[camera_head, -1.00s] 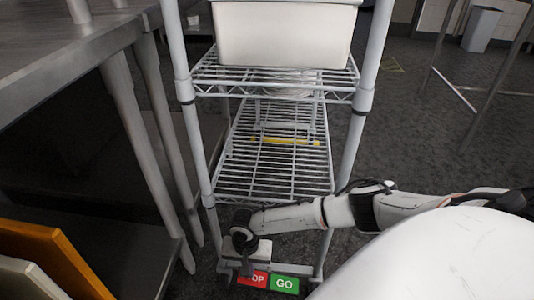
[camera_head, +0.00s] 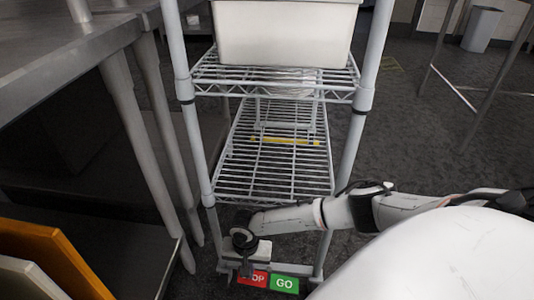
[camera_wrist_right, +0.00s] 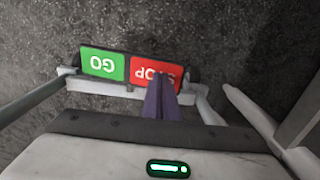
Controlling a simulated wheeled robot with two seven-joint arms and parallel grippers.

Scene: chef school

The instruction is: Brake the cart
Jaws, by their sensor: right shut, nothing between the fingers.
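The cart is a grey wire-shelf rack (camera_head: 272,188) standing in front of me. At its base is a brake pedal with a red STOP half (camera_head: 257,278) and a green GO half (camera_head: 285,284). In the right wrist view the red STOP half (camera_wrist_right: 157,72) and green GO half (camera_wrist_right: 103,64) appear upside down. My right gripper (camera_head: 246,268) is low at the cart's base, over the STOP half and covering part of its lettering. In the wrist view its shut, empty fingers (camera_wrist_right: 158,92) overlap the red half; I cannot tell whether they touch it. My left gripper is not in view.
A white bin (camera_head: 284,35) sits on the cart's upper shelf. A metal table (camera_head: 60,60) stands close on the left, with orange and pale boards (camera_head: 45,262) low at the front left. A grey waste bin (camera_head: 482,29) is at the back right. Dark carpet lies to the right.

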